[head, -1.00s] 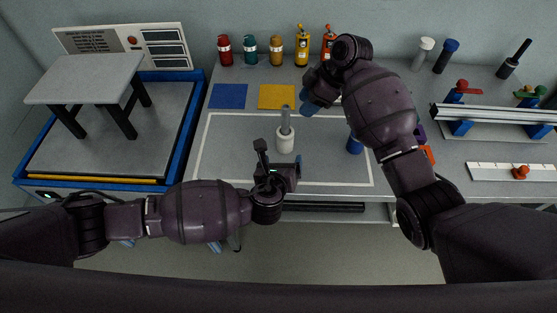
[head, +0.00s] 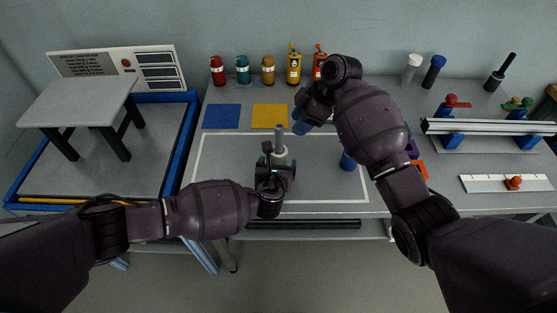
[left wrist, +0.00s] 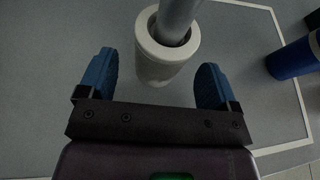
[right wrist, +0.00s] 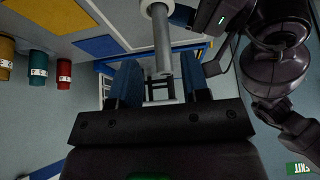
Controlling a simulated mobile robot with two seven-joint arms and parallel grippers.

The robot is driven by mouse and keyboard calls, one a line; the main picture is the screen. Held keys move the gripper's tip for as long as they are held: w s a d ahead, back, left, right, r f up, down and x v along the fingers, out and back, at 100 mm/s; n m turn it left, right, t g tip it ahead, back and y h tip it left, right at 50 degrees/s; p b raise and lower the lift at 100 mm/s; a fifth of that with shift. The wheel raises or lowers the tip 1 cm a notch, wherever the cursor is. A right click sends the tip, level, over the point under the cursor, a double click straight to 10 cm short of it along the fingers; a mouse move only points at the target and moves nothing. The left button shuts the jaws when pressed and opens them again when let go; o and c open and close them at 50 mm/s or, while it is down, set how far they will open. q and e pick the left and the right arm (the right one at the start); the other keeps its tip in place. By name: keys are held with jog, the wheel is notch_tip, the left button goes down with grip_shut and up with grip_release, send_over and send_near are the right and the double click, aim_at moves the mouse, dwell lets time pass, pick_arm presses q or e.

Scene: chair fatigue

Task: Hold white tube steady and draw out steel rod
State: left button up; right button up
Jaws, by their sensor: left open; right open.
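The white tube (head: 281,156) stands upright on the grey table inside the white outlined area. The steel rod (head: 279,137) sticks up out of its top. My left gripper (head: 274,168) is open, low at the near side of the tube; in the left wrist view its blue fingers (left wrist: 158,80) lie on either side of the tube's near part (left wrist: 150,62), not closed on it. My right gripper (head: 300,124) is open, above and to the right of the rod. In the right wrist view the rod (right wrist: 163,45) appears between and beyond the open fingers (right wrist: 158,85).
Blue (head: 221,116) and yellow (head: 269,116) mats lie behind, with several bottles (head: 268,70) along the wall. A rail fixture (head: 480,127) is at right; a blue-framed platform (head: 180,150) is at left.

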pick_arm(q)
jog(key=shift+x, duration=1.4)
jog(key=c, duration=1)
jog(key=shift+c, duration=0.2)
pick_arm(e)
jog(key=shift+o, duration=0.4)
